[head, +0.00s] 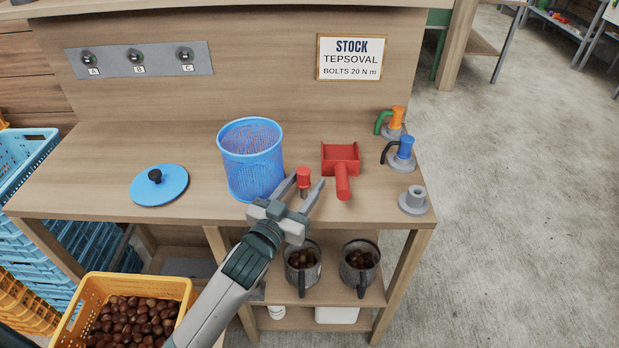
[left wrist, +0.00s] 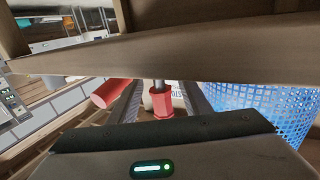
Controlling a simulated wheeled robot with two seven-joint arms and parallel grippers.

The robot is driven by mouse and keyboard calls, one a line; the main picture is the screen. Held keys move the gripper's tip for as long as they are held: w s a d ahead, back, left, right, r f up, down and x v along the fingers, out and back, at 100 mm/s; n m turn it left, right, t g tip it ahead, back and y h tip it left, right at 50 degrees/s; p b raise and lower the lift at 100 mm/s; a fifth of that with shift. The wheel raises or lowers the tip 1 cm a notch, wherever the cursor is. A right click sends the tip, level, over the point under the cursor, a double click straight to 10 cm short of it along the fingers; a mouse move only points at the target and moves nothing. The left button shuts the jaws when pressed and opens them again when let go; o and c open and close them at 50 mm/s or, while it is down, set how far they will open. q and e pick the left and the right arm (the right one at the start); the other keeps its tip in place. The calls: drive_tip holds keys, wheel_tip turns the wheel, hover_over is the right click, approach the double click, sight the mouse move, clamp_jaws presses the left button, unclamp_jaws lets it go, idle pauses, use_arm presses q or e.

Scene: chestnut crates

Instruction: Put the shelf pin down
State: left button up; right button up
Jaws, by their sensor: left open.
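The shelf pin has a red head (head: 303,175) and a grey shank below it. It is upright at the front of the wooden bench (head: 100,140), between the blue mesh basket and the red scoop. My left gripper (head: 303,186) is open, with one finger on each side of the pin. In the left wrist view the red head (left wrist: 162,103) shows between the fingers, with gaps beside it. Where the shank meets the bench is hard to see. My right gripper is not in view.
The blue mesh basket (head: 252,170) is close left of my gripper, and the red scoop (head: 341,158) is close right. A blue lid (head: 159,185) lies further left. Coloured handled tools and a grey base (head: 413,201) stand right. Mugs with chestnuts (head: 302,277) sit on the shelf below.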

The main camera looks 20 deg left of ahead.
use_arm(q)
drive_tip(key=s, duration=0.4)
drive_tip(key=s+a+b, duration=0.1)
drive_tip(key=s, duration=0.2)
drive_tip(key=shift+f, duration=0.1)
drive_tip(key=shift+s+a, duration=0.15)
drive_tip(key=shift+s, duration=0.45)
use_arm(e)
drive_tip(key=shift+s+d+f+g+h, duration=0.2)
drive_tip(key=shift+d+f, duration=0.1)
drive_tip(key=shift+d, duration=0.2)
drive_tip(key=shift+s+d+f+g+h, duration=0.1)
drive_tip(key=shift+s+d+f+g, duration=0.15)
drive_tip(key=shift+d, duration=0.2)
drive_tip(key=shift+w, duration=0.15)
